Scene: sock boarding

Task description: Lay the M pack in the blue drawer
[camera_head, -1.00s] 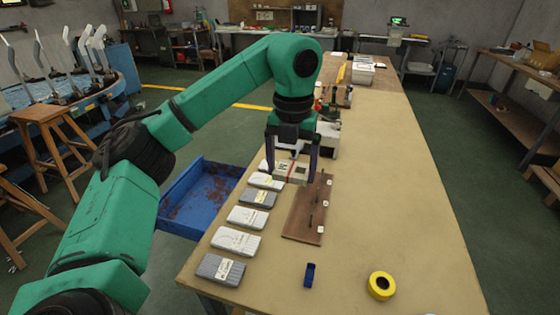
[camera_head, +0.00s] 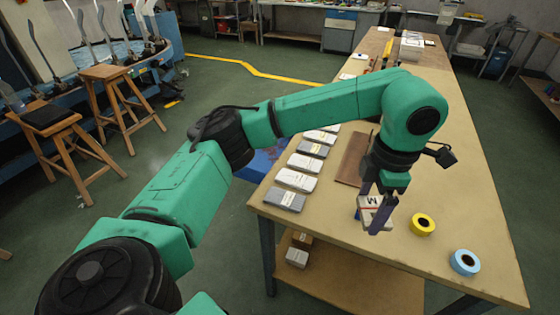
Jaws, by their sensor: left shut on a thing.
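My left gripper (camera_head: 375,211) is shut on the M pack (camera_head: 374,213), a pale pack with a black M on its label. It holds the pack by the table's near part, in front of the brown board; I cannot tell how high above the table. The blue drawer (camera_head: 262,161) sticks out from the table's left side. My left forearm hides most of it, and its inside hardly shows. My right gripper is not in view.
A row of grey and white packs (camera_head: 296,180) lies along the table's left edge. The brown board (camera_head: 352,160) lies beside it. Yellow tape (camera_head: 422,224) and blue tape (camera_head: 465,262) lie to the right. Small boxes (camera_head: 297,257) stand on the lower shelf.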

